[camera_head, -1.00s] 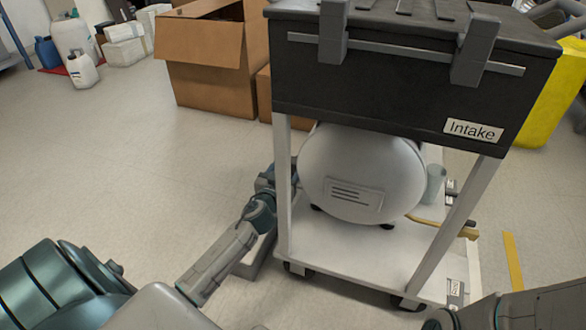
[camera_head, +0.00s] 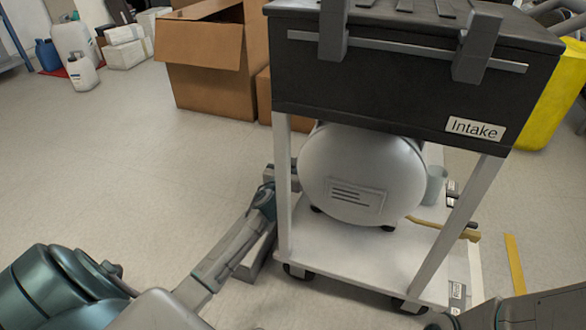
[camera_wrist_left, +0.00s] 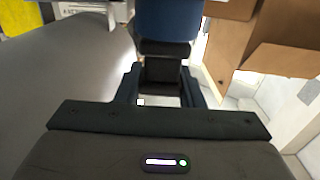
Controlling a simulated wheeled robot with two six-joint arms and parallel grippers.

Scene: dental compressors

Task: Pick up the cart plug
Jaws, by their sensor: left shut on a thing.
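My left gripper (camera_wrist_left: 162,92) reaches in beside the left side of the compressor cart. In the left wrist view its dark fingers are shut on a black piece with a blue body (camera_wrist_left: 168,20) beyond it, which looks like the cart plug. In the head view my left arm ends behind the cart's front left post, and the held piece cannot be made out there. The cart (camera_head: 345,262) has a white base, pale posts and a black top box labelled Intake (camera_head: 400,85). My right arm shows at the bottom right; its gripper is out of view.
A rounded grey tank (camera_head: 362,165) sits on the cart base. An open cardboard box (camera_head: 212,85) stands behind on the left, with white jugs (camera_head: 82,72) farther back. A yellow container (camera_head: 552,95) is at the right. The floor at left is clear.

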